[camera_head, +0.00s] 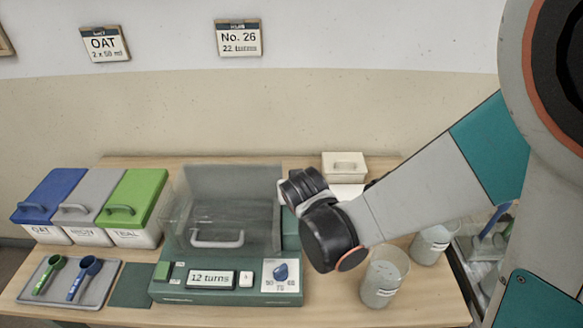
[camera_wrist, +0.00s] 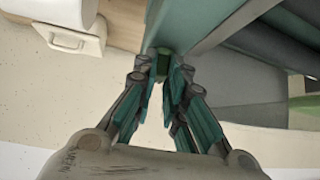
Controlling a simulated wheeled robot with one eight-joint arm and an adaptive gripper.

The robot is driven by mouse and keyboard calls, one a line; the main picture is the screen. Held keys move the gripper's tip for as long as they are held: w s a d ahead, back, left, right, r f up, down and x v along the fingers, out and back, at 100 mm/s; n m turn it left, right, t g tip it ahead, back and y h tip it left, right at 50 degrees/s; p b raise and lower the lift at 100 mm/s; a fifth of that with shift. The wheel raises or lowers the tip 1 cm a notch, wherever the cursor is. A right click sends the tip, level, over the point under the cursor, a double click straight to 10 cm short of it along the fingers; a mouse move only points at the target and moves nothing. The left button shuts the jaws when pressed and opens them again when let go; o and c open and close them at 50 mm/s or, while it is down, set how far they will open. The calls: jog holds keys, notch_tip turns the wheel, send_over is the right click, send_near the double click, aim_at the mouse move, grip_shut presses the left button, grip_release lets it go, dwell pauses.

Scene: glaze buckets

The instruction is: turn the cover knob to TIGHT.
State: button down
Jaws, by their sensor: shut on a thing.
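The teal-green machine (camera_head: 225,291) stands at the middle of the table, with a clear cover (camera_head: 215,190) over its back part. In the wrist view, my gripper (camera_wrist: 164,72) has its fingertips closed around a small dark green piece (camera_wrist: 163,61) at the edge of the machine's teal body (camera_wrist: 180,22). It looks like the cover knob, but I can read no TIGHT mark or pointer on it. In the head view my wrist is at the machine's back right, and it hides the fingers and the knob.
Two clear beakers (camera_head: 384,279) stand to the right. A white lidded box (camera_head: 344,165) is behind. Lidded bins (camera_head: 130,205) and a scoop tray (camera_head: 95,297) are left.

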jog(key=c, duration=1.6)
grip_release()
jog(key=shift+w+f, duration=0.1)
jog(key=shift+c, duration=0.2)
jog(key=shift+s+r, duration=0.3)
jog(key=shift+r, duration=0.1)
jog(key=v, duration=0.5)
jog(key=shift+s+r, duration=0.1)
jog(key=shift+s, duration=0.2)
jog(key=shift+v, duration=0.85)
jog(key=shift+d, duration=0.2)
jog(key=shift+c, duration=0.3)
